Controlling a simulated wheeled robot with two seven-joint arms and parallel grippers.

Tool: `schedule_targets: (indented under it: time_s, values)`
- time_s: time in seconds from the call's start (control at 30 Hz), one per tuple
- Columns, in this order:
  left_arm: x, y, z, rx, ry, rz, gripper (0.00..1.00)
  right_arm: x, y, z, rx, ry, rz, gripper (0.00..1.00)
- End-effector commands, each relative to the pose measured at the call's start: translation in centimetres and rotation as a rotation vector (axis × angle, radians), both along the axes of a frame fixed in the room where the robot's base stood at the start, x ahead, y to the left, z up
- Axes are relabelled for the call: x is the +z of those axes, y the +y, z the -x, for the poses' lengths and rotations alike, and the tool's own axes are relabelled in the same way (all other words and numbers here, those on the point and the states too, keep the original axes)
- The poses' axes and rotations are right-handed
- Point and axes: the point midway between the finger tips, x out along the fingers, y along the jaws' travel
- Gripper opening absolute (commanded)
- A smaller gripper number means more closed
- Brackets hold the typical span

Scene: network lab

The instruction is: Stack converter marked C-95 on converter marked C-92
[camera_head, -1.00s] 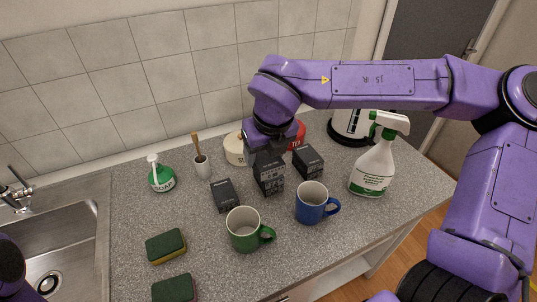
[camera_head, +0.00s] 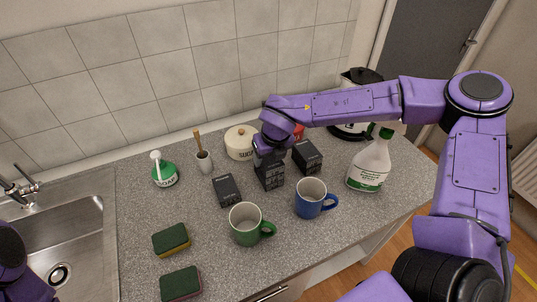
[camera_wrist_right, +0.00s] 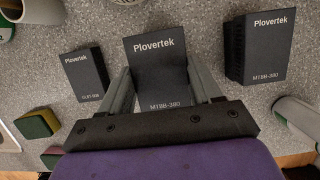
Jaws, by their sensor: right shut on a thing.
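Three black boxes stand on the counter, apart from one another: a left one (camera_head: 227,191), a middle one (camera_head: 270,179) and a right one (camera_head: 308,157). I cannot read C-95 or C-92 on any of them. My right gripper (camera_head: 269,157) is lowered over the middle box and shut on it. In the right wrist view the middle box (camera_wrist_right: 158,72), printed Plovertek, is between the fingers of my right gripper (camera_wrist_right: 163,88); the smaller left box (camera_wrist_right: 86,75) and right box (camera_wrist_right: 262,47) flank it. My left gripper is not visible.
A green mug (camera_head: 245,224) and a blue mug (camera_head: 310,198) stand in front of the boxes. Behind are a sugar pot (camera_head: 240,143) and a brush cup (camera_head: 204,163). A spray bottle (camera_head: 369,167) stands right. Two sponges (camera_head: 171,240) lie front left, near the sink (camera_head: 75,236).

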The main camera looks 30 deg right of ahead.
Motion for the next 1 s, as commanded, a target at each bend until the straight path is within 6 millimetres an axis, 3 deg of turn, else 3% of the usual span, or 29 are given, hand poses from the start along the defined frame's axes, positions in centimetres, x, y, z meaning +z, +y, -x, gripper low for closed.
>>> schedule_targets:
  time_s: [0.07,0.1,0.17,0.43,0.57,1.0]
  values:
    - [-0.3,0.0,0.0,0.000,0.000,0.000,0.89,-0.3,0.0,0.0,0.000,-0.001,0.000,0.23]
    - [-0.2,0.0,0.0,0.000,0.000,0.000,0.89,-0.3,0.0,0.0,0.000,0.000,0.000,0.70]
    - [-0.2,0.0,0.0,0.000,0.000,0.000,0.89,-0.2,0.0,0.0,0.000,0.000,0.000,0.89]
    - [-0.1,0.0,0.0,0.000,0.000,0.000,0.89,-0.2,0.0,0.0,0.000,0.000,0.000,0.89]
    - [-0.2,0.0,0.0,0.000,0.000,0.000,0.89,0.9,0.0,0.2,-0.002,-0.004,0.000,0.89]
    - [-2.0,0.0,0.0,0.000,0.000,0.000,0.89,10.4,0.2,3.1,0.000,-0.004,0.000,0.89]
